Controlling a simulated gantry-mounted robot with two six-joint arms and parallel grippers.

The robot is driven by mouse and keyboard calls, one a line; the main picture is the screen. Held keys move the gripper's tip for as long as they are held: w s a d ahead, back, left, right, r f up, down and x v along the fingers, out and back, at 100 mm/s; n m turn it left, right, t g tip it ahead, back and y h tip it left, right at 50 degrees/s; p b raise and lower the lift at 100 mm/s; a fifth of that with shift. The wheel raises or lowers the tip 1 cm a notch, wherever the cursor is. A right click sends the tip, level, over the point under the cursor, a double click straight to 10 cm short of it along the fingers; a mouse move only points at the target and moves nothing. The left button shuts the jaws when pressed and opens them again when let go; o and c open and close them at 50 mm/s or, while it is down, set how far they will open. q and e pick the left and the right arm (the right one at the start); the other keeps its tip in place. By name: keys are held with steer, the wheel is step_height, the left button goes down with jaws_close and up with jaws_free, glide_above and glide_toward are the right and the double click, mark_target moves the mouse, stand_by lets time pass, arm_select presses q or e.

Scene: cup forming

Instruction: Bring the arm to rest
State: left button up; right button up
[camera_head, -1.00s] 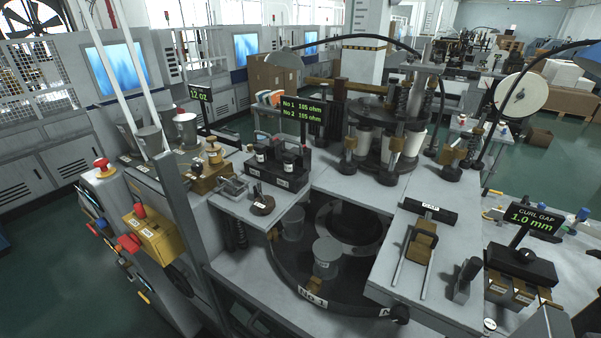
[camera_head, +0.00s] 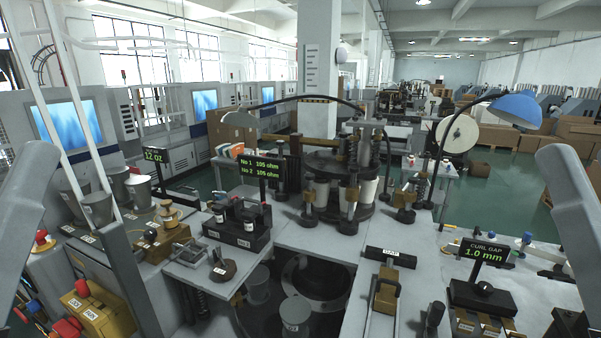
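Two grey arm links of mine show at the left and right edges of the head view. Neither gripper is in the picture, so I cannot see whether they hold anything. The cup forming machine stands in the middle, with white cups (camera_head: 322,192) around its rear turret. Its front turntable has a grey cylinder (camera_head: 296,314) in a dark opening.
A gap gauge slide (camera_head: 386,290) stands front right, near the curl gap display (camera_head: 484,252) reading 1.0 mm. A yellow control box (camera_head: 97,312) is at lower left. Metal cups (camera_head: 97,208) stand at left. A blue lamp (camera_head: 516,108) hangs at right.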

arm_select(q)
step_height(320, 180, up, 24)
steer(key=p, duration=2)
steer(key=shift+h+p, duration=0.3)
steer(key=shift+p, duration=0.1)
arm_select(e)
step_height(320, 180, up, 24)
steer(key=shift+r, duration=0.2)
arm_select(q)
steer(key=shift+r, duration=0.1)
